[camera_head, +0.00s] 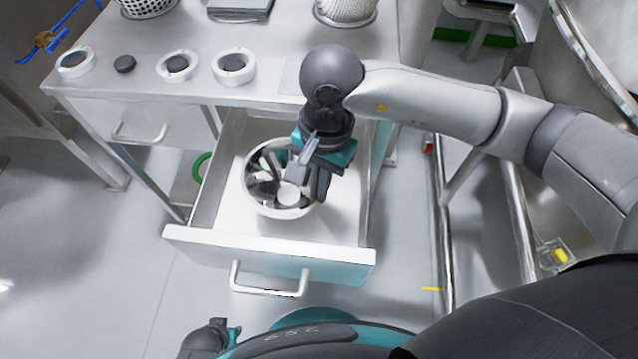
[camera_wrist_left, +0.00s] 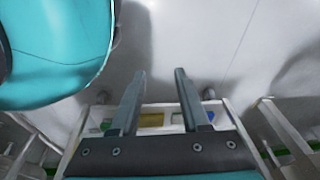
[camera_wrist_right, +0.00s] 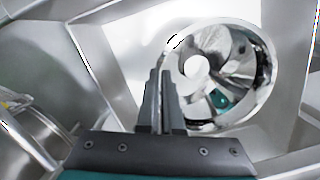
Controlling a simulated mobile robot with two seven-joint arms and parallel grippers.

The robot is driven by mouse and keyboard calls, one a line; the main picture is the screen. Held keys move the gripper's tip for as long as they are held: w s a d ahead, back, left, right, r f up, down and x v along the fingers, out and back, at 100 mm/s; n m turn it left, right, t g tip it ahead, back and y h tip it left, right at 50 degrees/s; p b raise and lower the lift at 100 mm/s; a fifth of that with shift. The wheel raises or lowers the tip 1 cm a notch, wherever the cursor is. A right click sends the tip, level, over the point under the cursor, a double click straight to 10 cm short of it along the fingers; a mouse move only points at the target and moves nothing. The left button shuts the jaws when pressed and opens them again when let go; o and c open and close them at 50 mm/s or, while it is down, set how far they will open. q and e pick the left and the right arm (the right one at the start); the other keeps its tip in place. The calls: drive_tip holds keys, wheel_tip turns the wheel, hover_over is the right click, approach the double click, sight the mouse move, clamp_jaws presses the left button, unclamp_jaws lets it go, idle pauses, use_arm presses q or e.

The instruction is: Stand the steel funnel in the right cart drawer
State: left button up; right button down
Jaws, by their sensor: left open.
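The steel funnel (camera_head: 246,179) is wide side up inside the open right cart drawer (camera_head: 225,237). Its round rim and shiny inner wall, with a pale round spot low inside, also show in the right wrist view (camera_wrist_right: 262,55). My right gripper (camera_head: 320,190) reaches down at the funnel's right side; its fingers (camera_wrist_right: 160,80) are close together on the rim. The funnel looks upright, but its underside is hidden, so I cannot tell whether it touches the drawer floor. My left gripper (camera_wrist_left: 155,85) is open and empty, away from the drawer.
The cart top (camera_head: 150,50) holds several white rings and dark discs, a perforated basket (camera_head: 147,8) and a mesh piece (camera_head: 346,10). The left drawer (camera_head: 140,130) is closed. Bare drawer floor shows around the funnel. A metal rail (camera_head: 440,230) stands right of the cart.

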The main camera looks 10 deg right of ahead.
drive_tip(key=shift+f, duration=0.2)
drive_tip(key=c, duration=1.4)
unclamp_jaws()
drive_tip(key=shift+c, duration=0.2)
drive_tip(key=o, duration=0.4)
drive_tip(key=shift+c, duration=0.2)
use_arm(q)
drive_tip(key=shift+w+d+r, duration=0.2)
drive_tip(key=shift+w+r, duration=0.05)
drive_tip(key=shift+w, duration=0.2)
drive_tip(key=shift+s, duration=0.1)
use_arm(e)
drive_tip(key=shift+r, duration=0.1)
use_arm(q)
drive_tip(key=s+a+f+p, duration=0.2)
drive_tip(key=s+a+p, duration=0.1)
drive_tip(key=s, duration=0.3)
drive_tip(key=shift+a, duration=0.6)
use_arm(e)
wheel_tip(320, 180, up, 12)
drive_tip(key=w+d, duration=0.1)
